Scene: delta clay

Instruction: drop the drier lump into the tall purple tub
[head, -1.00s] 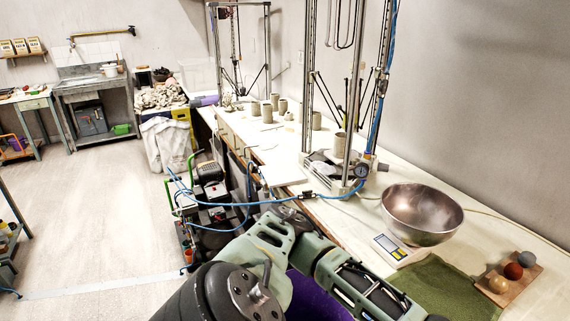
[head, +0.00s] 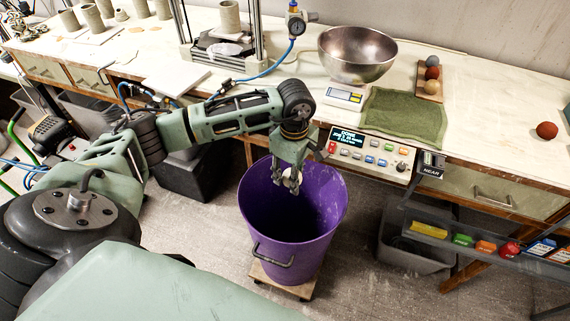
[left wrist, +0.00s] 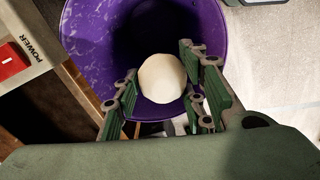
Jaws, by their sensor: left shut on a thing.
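The tall purple tub (head: 290,235) stands on a low wooden stand on the floor in front of the bench. My left gripper (head: 291,180) points down over the tub's mouth, at the rim's far side. It is shut on a pale cream lump (left wrist: 162,82), which shows between the green-padded fingers in the left wrist view. The purple tub's inside (left wrist: 85,38) shows behind the lump there. In the head view the lump is mostly hidden by the fingers. My right gripper is not in view.
A wooden board (head: 421,82) on the bench bears grey, red-brown and tan balls. Another red-brown ball (head: 547,131) lies at the right. A steel bowl (head: 350,62) on a scale, a green cloth (head: 405,115) and a control panel (head: 368,152) are near the tub.

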